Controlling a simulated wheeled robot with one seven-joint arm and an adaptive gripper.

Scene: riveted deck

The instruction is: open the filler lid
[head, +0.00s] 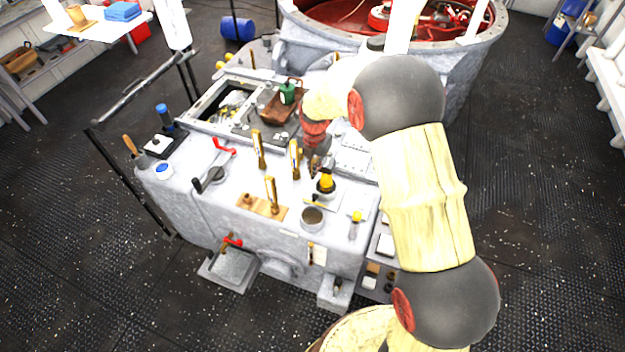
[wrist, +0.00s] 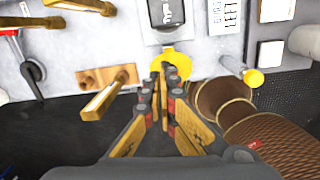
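A yellow round part (wrist: 184,62) with a dark fitting behind it shows in the wrist view, just beyond my fingertips. It looks like the filler lid, but no label confirms it. In the head view a yellow cap on a dark base (head: 326,184) sits on the grey machine top, just under my gripper (head: 318,163). In the wrist view my gripper (wrist: 164,72) reaches to the yellow part, its fingers close together with a narrow gap. The tips overlap the yellow part, so contact or grip is not clear. I cannot see any opening under it.
Brass levers (head: 270,194) stand left of my gripper, one by a wooden plate (wrist: 92,78). A yellow-tipped rod (wrist: 252,77) is close on the right. A round cup (head: 312,218) stands in front. An open hatch (head: 205,107) and green can (head: 287,93) are behind.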

